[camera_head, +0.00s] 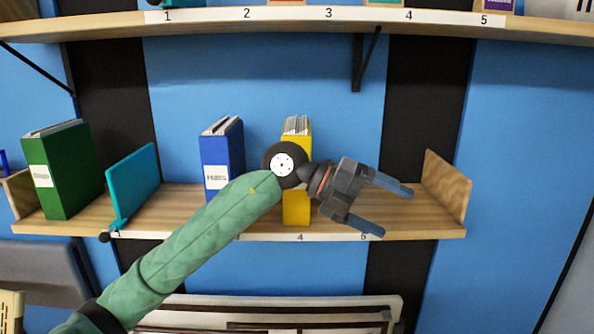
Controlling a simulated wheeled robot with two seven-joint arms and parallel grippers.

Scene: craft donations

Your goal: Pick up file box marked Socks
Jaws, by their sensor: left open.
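A yellow file box (296,208) stands upright on the lower shelf, partly covered by my left wrist, and any label on it is hidden. A blue file box (222,150) stands to its left with a white label too small to read surely. A green file box (60,165) stands at the far left, its label unreadable. I cannot tell which box is marked Socks. My left gripper (394,211) is open and empty, right of the yellow box, with its fingers pointing right. My right gripper is not in view.
The lower wooden shelf (425,222) has free room right of the yellow box, up to a wooden end panel (447,184). A teal bookend (132,183) stands between the green and blue boxes. A numbered upper shelf (100,24) with a black bracket (357,62) runs above.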

